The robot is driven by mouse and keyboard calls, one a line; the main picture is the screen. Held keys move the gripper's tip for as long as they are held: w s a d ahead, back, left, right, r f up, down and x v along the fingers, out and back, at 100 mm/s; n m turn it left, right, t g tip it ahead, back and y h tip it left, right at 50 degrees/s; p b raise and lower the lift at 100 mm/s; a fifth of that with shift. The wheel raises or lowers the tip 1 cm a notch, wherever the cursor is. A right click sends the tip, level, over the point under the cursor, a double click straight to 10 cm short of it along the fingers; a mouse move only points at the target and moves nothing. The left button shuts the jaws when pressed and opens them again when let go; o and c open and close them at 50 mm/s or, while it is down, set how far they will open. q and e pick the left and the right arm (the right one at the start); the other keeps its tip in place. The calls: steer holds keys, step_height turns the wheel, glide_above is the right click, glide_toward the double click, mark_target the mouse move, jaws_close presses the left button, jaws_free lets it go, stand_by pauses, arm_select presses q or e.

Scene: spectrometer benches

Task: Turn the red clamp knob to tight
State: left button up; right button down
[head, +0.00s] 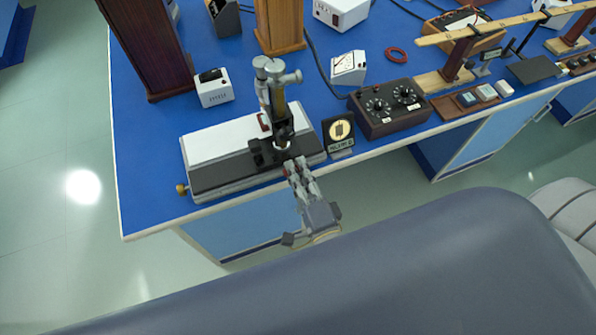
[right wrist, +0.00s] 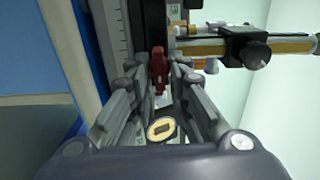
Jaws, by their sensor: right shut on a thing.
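The red clamp knob (right wrist: 158,68) shows in the right wrist view, narrow and upright in the picture, between the tips of my right gripper (right wrist: 158,80). The fingers are closed in on it from both sides. In the head view the right gripper (head: 289,163) reaches from the bench's front edge to the foot of a microscope-like instrument (head: 278,105). There the fingers and the dark carriage hide the knob, or leave it too small to make out. The instrument stands on a white and dark grey base (head: 215,155). My left gripper is out of view.
A small dark stand with a pale round face (head: 340,130) is close right of the gripper. A brown two-dial box (head: 390,107) stands farther right, a white meter (head: 348,68) behind. A wooden cabinet (head: 152,45) stands back left. Blue bench top (head: 140,180) is clear at left.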

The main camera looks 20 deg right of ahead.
stand_by(0.5)
steer(key=c, duration=1.7)
jaws_free()
steer(key=s, duration=1.2)
steer(key=shift+d, duration=0.25)
